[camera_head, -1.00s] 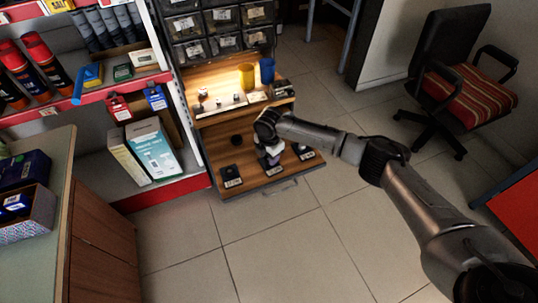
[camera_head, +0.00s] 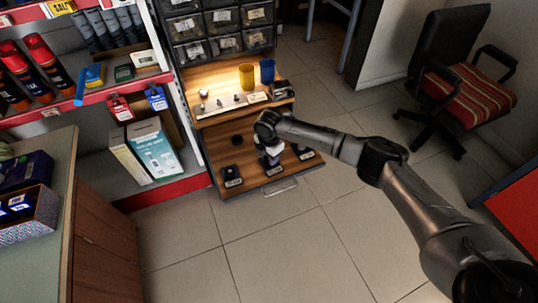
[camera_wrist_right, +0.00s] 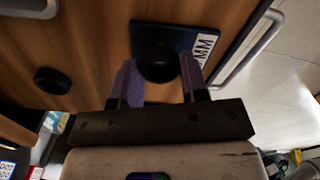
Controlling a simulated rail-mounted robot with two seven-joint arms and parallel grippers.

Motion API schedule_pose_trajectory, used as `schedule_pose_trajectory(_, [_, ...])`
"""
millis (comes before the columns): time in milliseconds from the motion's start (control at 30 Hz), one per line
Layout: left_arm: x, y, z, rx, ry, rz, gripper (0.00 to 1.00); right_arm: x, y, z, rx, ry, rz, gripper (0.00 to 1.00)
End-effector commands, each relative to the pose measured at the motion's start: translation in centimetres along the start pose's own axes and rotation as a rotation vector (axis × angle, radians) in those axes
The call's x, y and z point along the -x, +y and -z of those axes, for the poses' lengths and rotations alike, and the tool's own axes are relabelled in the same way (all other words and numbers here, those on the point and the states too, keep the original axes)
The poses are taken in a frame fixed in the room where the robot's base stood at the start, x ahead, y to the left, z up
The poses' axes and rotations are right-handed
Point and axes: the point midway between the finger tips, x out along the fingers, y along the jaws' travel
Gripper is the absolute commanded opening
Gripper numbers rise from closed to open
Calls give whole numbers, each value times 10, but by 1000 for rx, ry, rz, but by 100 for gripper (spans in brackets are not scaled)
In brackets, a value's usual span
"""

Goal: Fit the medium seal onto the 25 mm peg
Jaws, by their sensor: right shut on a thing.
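My right gripper (camera_wrist_right: 158,68) is shut on a black ring-shaped seal (camera_wrist_right: 160,66), its purple fingers on either side. The seal is over a dark base plate (camera_wrist_right: 185,35) whose white label ends in "MM"; its number is not readable. The peg is hidden behind the seal, so I cannot tell whether the seal is around it or above it. In the head view my right gripper (camera_head: 271,157) is low over the middle plate of the wooden drawer. Plates with pegs stand to its left (camera_head: 231,171) and right (camera_head: 304,151). My left gripper is not in view.
Another black ring (camera_wrist_right: 52,80) lies loose on the wood, also seen in the head view (camera_head: 237,140). A shelf behind holds a yellow cup (camera_head: 246,77), a blue cup (camera_head: 267,70) and small parts. A metal handle (camera_head: 281,187) is on the drawer front.

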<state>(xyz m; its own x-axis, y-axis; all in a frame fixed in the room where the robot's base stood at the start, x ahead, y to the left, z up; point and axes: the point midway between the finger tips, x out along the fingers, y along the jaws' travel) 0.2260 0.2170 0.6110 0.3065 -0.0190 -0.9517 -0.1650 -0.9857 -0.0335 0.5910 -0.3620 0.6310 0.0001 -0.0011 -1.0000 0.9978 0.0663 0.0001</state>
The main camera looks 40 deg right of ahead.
Motion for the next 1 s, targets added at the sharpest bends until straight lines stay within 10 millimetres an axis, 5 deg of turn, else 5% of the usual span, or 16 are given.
schedule_pose_trajectory(833, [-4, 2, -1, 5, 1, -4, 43, -12, 0, 0, 0, 0, 0, 19])
schedule_pose_trajectory(867, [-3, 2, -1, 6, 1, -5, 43, -12, 0, 0, 0, 0, 0, 41])
schedule_pose_trajectory(1000, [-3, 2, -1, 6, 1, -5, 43, -12, 0, 0, 0, 0, 0, 51])
